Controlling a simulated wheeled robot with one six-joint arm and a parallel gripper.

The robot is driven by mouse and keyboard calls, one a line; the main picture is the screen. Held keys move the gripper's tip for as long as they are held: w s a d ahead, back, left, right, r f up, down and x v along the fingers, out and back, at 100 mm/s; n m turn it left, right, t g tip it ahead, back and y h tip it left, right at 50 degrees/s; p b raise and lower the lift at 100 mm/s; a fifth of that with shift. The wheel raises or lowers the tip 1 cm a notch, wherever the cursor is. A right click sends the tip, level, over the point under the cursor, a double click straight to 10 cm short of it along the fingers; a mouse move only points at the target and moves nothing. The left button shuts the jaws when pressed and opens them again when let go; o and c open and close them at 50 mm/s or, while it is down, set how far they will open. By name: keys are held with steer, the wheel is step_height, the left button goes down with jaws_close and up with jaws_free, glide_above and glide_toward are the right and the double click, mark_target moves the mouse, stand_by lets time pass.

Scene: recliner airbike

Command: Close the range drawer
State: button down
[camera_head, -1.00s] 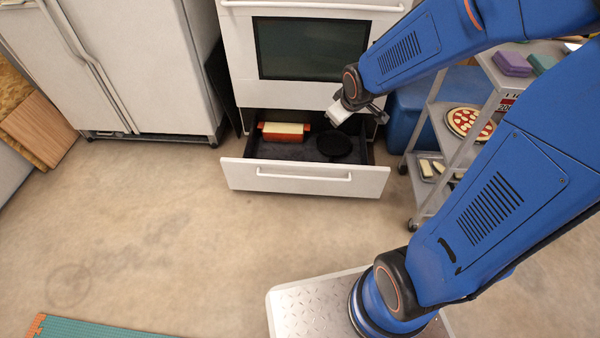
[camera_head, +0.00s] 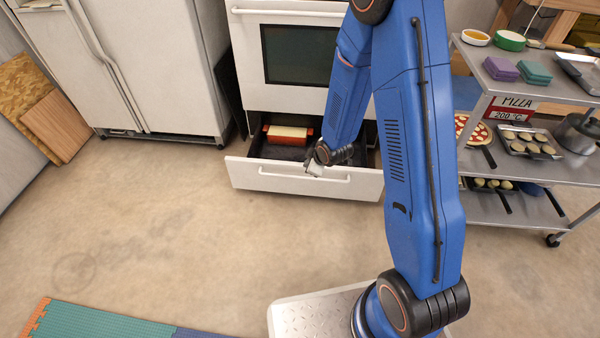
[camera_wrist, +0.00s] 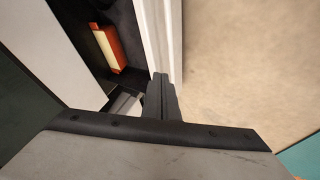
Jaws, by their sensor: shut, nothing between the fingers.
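The range drawer (camera_head: 250,174) is pulled out below the white oven (camera_head: 275,95), with a long bar handle on its front. Inside lies a red dish (camera_head: 288,134) with a pale yellow top. My gripper (camera_head: 314,169) is shut and empty at the drawer front's upper edge, right of centre; whether it touches cannot be told. In the wrist view, the fingers (camera_wrist: 160,80) are closed together near the drawer front (camera_wrist: 162,35), and the red dish shows at upper left (camera_wrist: 108,48). My arm hides the right part of the drawer's inside.
A white fridge (camera_head: 150,75) stands left of the range. A metal shelf cart (camera_head: 520,90) with pans and food stands at right. The floor (camera_head: 180,215) before the drawer is clear. A green mat (camera_head: 100,322) lies at bottom left.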

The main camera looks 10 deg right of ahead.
step_height(320, 180, down, 4)
steer(key=a, duration=0.1)
glide_toward(294, 177)
steer(key=shift+n, duration=0.4)
steer(key=x, duration=0.5)
steer(key=shift+w+d, duration=0.1)
steer(key=shift+d, duration=0.05)
steer(key=shift+w+d+r, duration=0.1)
steer(key=shift+w+d, duration=0.15)
steer(key=shift+w, duration=0.3)
steer(key=shift+w+d, duration=0.2)
steer(key=shift+w, duration=0.4)
steer(key=shift+w+d, duration=0.2)
steer(key=shift+w, duration=0.5)
steer(key=shift+w, duration=0.1)
